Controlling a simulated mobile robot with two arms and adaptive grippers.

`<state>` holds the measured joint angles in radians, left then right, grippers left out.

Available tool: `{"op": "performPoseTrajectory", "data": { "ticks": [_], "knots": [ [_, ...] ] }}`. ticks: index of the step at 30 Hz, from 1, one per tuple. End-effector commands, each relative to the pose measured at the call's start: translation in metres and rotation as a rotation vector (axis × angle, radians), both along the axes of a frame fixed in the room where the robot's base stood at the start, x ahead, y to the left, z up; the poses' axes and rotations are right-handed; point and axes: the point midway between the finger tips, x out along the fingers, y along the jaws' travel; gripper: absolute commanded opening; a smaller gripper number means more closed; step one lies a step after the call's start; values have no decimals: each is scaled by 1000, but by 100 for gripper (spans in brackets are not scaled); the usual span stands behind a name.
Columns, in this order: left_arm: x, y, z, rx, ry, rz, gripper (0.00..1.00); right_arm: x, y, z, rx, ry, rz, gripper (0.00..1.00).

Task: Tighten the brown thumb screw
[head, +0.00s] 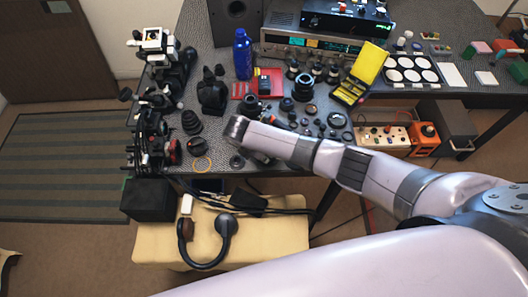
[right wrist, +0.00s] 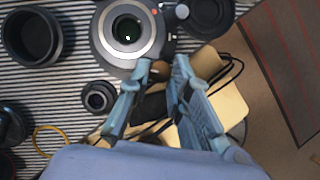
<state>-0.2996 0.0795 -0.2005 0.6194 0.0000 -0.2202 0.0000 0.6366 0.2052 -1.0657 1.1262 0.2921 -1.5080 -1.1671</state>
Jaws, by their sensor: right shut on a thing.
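The brown thumb screw (right wrist: 159,71) is a small dark brown knob in the right wrist view. It sits between the fingertips of my right gripper (right wrist: 162,66), which is shut on it. It lies at the lower right edge of a round device with a silver ring and dark glass centre (right wrist: 127,33). I cannot tell from this angle how deep the screw sits. In the head view my right arm reaches in from the right to the table's front edge, and its wrist hides the screw. My left gripper is not in view.
Several dark lens parts crowd the table, including a black cylinder (right wrist: 33,38) and a small ring part (right wrist: 98,97). A blue bottle (head: 243,55) and a yellow case (head: 362,72) stand farther back. A beige bench (head: 285,238) with headphones (head: 205,262) is in front.

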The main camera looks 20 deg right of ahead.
Motion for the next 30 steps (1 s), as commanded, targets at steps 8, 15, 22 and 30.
{"op": "performPoseTrajectory", "data": {
  "ticks": [8, 15, 22, 30],
  "knots": [
    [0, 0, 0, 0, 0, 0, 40, 1, 0, 1, 0, -2, 1, 35],
    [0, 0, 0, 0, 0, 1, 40, 1, 0, 1, 0, -2, 1, 40],
    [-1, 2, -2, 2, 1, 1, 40, 1, -2, 0, -1, -3, 29, 40],
    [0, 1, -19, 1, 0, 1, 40, -2, -4, -4, -3, -3, 336, 40]
  ]
}}
